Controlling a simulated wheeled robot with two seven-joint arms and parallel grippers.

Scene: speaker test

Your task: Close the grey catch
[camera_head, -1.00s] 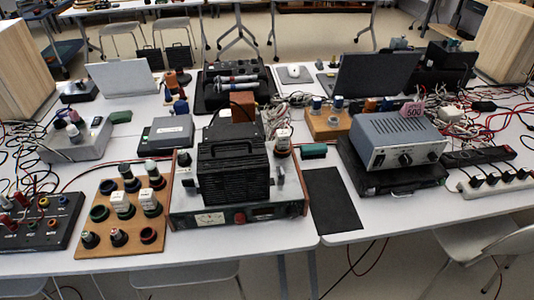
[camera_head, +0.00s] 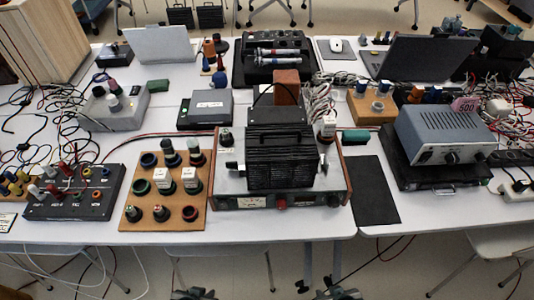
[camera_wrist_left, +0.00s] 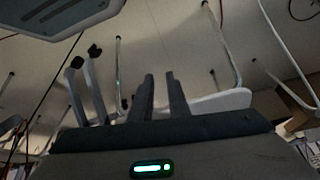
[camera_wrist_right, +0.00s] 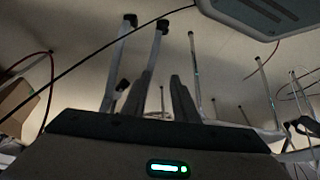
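I cannot make out a part that is clearly the grey catch. A black ribbed box (camera_head: 279,160) sits on the wood-sided instrument (camera_head: 225,188) in the middle of the table, with small light-grey parts at its left and right sides. My left gripper (camera_head: 193,293) and right gripper (camera_head: 337,292) are at the bottom edge of the head view, low in front of the table and apart from everything on it. In the left wrist view, the fingers (camera_wrist_left: 159,78) stand apart with nothing between them. In the right wrist view, the fingers (camera_wrist_right: 161,78) are also apart and empty.
A wooden board with knobs (camera_head: 134,214) and a black socket panel (camera_head: 100,209) lie to the left. A blue-grey amplifier (camera_head: 425,143) sits on a black case (camera_head: 400,172) at right. A black mat (camera_head: 374,190) is bare. Cables clutter both sides.

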